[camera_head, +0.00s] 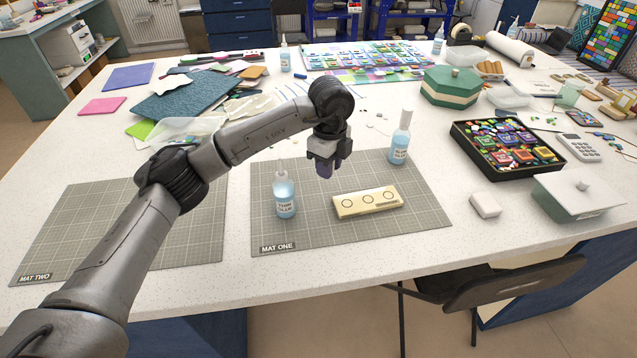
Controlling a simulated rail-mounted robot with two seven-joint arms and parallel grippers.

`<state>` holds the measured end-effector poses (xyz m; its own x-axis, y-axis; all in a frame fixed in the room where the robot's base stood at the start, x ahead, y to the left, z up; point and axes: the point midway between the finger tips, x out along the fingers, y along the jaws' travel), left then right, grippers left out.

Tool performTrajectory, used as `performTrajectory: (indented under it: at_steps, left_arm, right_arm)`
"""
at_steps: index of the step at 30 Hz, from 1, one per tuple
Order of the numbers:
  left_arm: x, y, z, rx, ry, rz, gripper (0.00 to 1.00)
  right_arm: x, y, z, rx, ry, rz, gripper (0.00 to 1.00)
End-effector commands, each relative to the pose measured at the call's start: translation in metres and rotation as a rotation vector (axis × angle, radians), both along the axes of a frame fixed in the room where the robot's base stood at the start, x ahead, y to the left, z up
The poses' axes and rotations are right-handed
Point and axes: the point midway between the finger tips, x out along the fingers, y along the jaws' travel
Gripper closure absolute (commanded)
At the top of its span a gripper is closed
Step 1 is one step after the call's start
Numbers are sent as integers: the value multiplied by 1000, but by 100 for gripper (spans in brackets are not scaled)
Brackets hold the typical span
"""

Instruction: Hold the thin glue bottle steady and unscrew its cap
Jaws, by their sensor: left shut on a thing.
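The thin glue bottle (285,197) stands upright on the left part of mat one (300,235). It holds pale blue liquid, has a THIN GLUE label, and its narrow pale nozzle looks bare. My left gripper (324,170) is above the mat, to the right of the bottle and apart from it. It points down and is shut on a small dark purplish thing, mostly hidden between the fingers, which looks like the cap. My right gripper is not in view, and nothing holds the bottle.
A cream block with three rings (367,202) lies on mat one, right of the bottle. A second glue bottle with a tall white cap (401,137) stands at the mat's back right. Mat two (190,235) is bare where visible. Glass sheets (185,98) lie behind my left arm.

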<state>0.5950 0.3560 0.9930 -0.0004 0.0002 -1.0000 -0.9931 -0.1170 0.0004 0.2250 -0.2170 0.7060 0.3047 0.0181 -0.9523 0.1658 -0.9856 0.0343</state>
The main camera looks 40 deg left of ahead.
Motion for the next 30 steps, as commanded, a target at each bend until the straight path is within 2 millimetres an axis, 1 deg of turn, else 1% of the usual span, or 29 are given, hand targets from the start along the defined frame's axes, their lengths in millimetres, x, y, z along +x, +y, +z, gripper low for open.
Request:
performTrajectory:
  at_steps: [1,3,6,9,13,16,21,24,30]
  left_arm:
    - [-1,10,-9,1,1,5,100]
    - [-1,20,-14,1,1,3,100]
    - [-1,31,-20,1,0,1,100]
    - [-1,36,-23,0,-1,1,100]
    - [-2,39,-24,0,0,-1,100]
    - [-2,40,-31,1,1,-1,100]
    - [-2,40,-53,2,2,0,100]
    - [-2,40,-63,2,1,0,100]
    - [-2,39,-63,1,0,0,100]
  right_arm:
    - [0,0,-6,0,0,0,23]
    - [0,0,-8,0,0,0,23]
    - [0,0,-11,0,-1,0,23]
    - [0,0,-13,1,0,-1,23]
    - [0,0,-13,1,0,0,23]
    - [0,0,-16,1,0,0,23]
    - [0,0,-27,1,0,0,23]
    - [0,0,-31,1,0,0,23]
    - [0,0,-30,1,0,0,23]
